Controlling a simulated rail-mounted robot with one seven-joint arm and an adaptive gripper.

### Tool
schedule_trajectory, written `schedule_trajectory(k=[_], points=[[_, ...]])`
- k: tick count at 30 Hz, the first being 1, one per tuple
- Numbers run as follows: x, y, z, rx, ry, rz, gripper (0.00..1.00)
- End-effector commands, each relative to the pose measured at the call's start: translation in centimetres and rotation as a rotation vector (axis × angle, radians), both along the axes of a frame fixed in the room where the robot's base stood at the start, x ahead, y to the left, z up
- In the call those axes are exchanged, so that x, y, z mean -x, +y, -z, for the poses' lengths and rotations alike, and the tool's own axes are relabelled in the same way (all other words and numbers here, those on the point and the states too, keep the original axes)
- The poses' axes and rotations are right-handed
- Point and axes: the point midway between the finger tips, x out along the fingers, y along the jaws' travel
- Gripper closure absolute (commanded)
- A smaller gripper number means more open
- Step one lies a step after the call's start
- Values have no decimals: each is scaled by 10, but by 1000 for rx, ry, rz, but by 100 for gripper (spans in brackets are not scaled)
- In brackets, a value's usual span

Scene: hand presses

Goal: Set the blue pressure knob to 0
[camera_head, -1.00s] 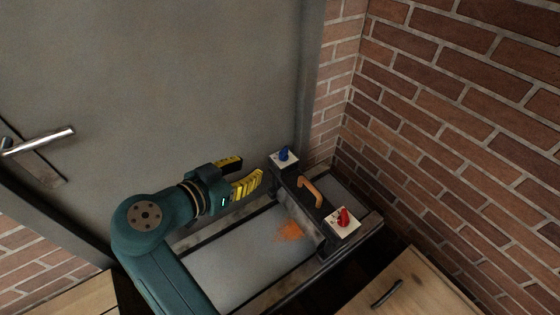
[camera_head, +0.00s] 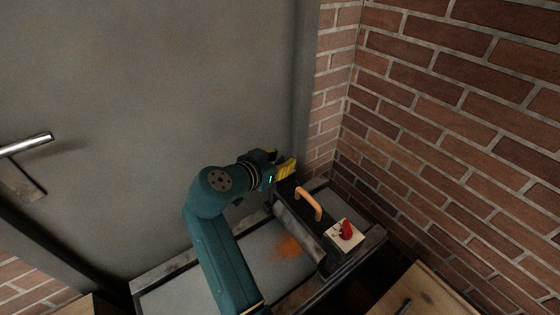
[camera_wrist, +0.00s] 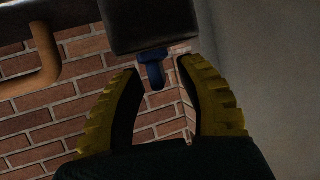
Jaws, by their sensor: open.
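The blue pressure knob (camera_wrist: 153,72) shows in the wrist view between the two yellow fingers of my gripper (camera_wrist: 160,75). The fingers are open, with a gap on each side of the knob. The knob hangs from the edge of a dark block (camera_wrist: 150,25) in that view; its dial marks are not visible. In the head view my gripper (camera_head: 285,168) is at the far end of the press (camera_head: 312,222) and hides the blue knob and most of its white plate.
A red knob (camera_head: 346,229) on a white plate sits at the near end of the press. A tan handle (camera_head: 308,202) stands between the two ends. The press bed (camera_head: 262,260) has an orange patch. A brick wall (camera_head: 450,120) is to the right, a grey door (camera_head: 150,110) behind.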

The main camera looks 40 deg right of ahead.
Motion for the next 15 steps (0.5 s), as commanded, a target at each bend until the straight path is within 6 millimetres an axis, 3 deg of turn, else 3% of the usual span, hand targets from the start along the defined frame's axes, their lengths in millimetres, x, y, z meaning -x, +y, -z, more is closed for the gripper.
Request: schedule_trajectory(k=[2, 8, 15], points=[[0, 0, 0, 0, 0, 0, 60], [0, 0, 0, 0, 0, 0, 98], [0, 0, 0, 0, 0, 1, 100]])
